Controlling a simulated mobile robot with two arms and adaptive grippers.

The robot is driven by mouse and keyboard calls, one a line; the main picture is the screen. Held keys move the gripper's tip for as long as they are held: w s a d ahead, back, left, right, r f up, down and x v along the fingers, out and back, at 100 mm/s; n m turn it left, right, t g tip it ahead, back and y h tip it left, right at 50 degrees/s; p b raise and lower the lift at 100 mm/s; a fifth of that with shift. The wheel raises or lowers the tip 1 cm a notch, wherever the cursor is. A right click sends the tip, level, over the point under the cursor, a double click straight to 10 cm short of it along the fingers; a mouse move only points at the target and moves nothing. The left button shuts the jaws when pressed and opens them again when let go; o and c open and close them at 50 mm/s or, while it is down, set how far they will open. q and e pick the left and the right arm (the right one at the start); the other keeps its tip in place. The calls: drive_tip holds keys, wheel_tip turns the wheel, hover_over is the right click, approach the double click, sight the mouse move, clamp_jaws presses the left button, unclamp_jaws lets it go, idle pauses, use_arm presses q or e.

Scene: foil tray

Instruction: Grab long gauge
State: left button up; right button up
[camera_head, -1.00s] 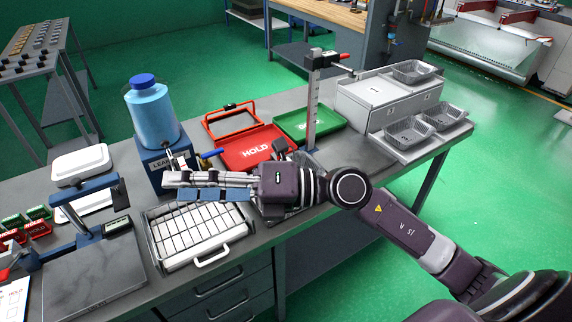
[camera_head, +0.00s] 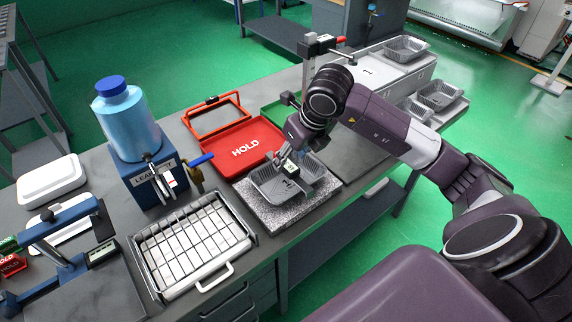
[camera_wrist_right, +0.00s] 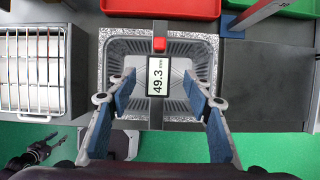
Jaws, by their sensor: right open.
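A small gauge display (camera_wrist_right: 158,77) reading 49.3 mm, with a red knob above it, shows over a grey foil tray in the right wrist view. The display also shows small in the head view (camera_head: 291,170). The foil tray (camera_head: 268,190) sits on a speckled stone plate. My right gripper (camera_wrist_right: 158,88) is open above the tray, with blue fingertips left and right of the display and no visible grip on it. A tall upright post (camera_head: 308,75) stands behind my right wrist.
A wire rack (camera_head: 193,243) lies left of the stone plate (camera_head: 283,222). A red HOLD tray (camera_head: 262,133) and a blue leak-test unit (camera_head: 133,178) stand behind. More foil trays (camera_head: 440,95) are at the right. The dark bench area right of the plate is clear.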

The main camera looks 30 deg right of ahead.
sight(287, 163)
drive_tip(key=p+x, duration=0.1)
drive_tip(key=x, duration=0.3)
drive_tip(key=shift+w+a+p, duration=0.1)
drive_tip(key=shift+p, duration=0.25)
drive_tip(key=shift+w+f, duration=0.2)
drive_tip(key=shift+f, duration=0.35)
use_arm(q)
wheel_tip(287, 163, up, 2)
drive_tip(key=shift+s+r, duration=0.1)
drive_tip(key=shift+s, duration=0.05)
use_arm(e)
clamp_jaws()
drive_tip(key=shift+r, duration=0.1)
